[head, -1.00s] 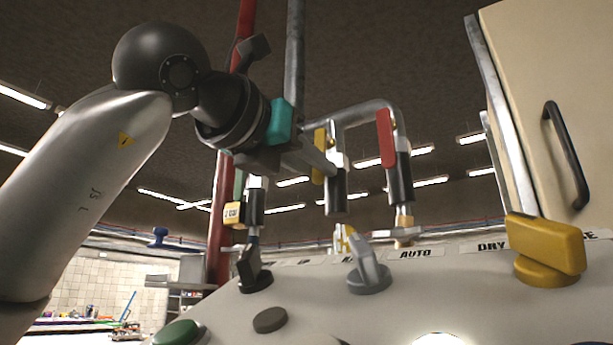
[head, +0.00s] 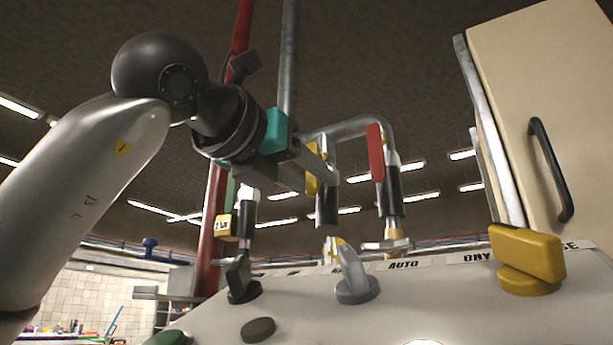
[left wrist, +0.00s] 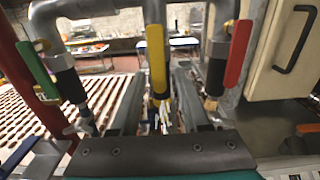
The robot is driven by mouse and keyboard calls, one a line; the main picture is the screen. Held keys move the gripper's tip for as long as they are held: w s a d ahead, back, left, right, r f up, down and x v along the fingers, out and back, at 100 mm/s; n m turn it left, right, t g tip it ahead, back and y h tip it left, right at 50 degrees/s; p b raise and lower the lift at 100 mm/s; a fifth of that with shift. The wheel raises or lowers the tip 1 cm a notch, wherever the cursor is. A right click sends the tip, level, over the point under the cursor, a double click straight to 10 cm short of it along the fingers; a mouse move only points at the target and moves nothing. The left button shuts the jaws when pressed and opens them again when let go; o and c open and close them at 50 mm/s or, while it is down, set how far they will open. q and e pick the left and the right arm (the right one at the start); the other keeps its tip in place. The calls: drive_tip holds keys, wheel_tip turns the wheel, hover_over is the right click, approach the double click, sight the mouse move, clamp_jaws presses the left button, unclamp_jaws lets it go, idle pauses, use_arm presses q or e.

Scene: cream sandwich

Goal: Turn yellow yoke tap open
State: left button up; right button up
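The yellow tap handle (head: 312,172) hangs upright on the middle pipe, partly hidden by my left gripper in the head view. In the left wrist view the yellow handle (left wrist: 156,52) stands between my two fingers, with a gap visible on each side. My left gripper (head: 322,170) is open around the handle and does not visibly grip it. Its fingers (left wrist: 153,85) also show in the left wrist view. My right gripper is in neither view.
A red tap handle (head: 376,152) is close on the right and a green one (left wrist: 37,70) on the left. Grey pipes (head: 350,128) run behind my gripper. A control panel with a yellow knob (head: 527,255) lies below; a cream cabinet (head: 545,80) stands right.

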use_arm(q)
drive_tip(key=shift+o, duration=0.3)
drive_tip(key=shift+s+a, duration=0.1)
drive_tip(key=shift+s+a, duration=0.2)
drive_tip(key=shift+s, duration=0.05)
drive_tip(key=b+v, duration=0.2)
drive_tip(key=v, duration=1.2)
drive_tip(key=shift+s, duration=0.2)
drive_tip(key=shift+a+r, duration=0.1)
